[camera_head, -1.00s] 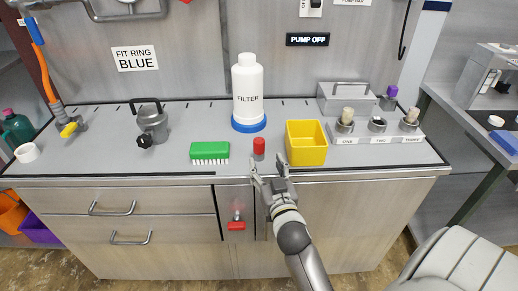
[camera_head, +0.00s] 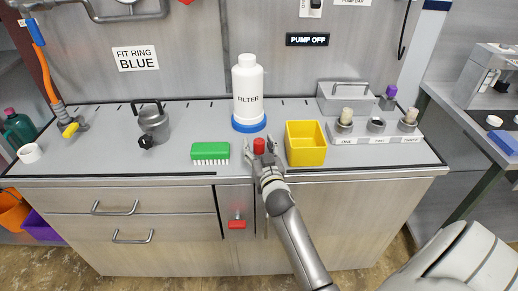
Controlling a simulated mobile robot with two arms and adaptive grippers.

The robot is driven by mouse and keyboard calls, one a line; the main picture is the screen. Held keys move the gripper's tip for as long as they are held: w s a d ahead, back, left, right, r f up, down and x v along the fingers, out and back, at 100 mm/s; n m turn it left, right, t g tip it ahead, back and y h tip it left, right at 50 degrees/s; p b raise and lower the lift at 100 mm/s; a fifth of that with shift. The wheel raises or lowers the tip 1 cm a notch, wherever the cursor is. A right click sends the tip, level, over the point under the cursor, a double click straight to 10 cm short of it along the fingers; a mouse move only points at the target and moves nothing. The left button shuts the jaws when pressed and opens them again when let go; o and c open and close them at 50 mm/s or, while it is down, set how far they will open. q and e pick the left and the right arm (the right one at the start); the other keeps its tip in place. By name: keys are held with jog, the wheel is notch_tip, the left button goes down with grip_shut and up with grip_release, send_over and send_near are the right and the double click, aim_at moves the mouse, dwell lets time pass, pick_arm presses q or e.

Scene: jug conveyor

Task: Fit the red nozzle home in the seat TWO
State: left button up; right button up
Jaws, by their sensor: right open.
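The red nozzle (camera_head: 259,146) stands upright on the grey worktop, between the green brush and the yellow bin; its lower part is hidden by my gripper. My right gripper (camera_head: 260,150) is open, with its fingers at either side of the nozzle; I cannot tell whether they touch it. The seat block (camera_head: 347,139) stands at the right of the worktop with labels ONE, TWO and THREE. Seat TWO (camera_head: 376,125), the middle one, shows an empty round opening. My left gripper is not in view.
The yellow bin (camera_head: 306,155) stands close right of my gripper, between it and the seats. A green brush (camera_head: 210,150) lies to the left. The white filter bottle (camera_head: 247,90) in a blue ring stands behind. A grey box (camera_head: 345,104) is behind the seats.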

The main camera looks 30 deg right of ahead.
jog(key=c, duration=1.2)
jog(key=shift+r, duration=0.2)
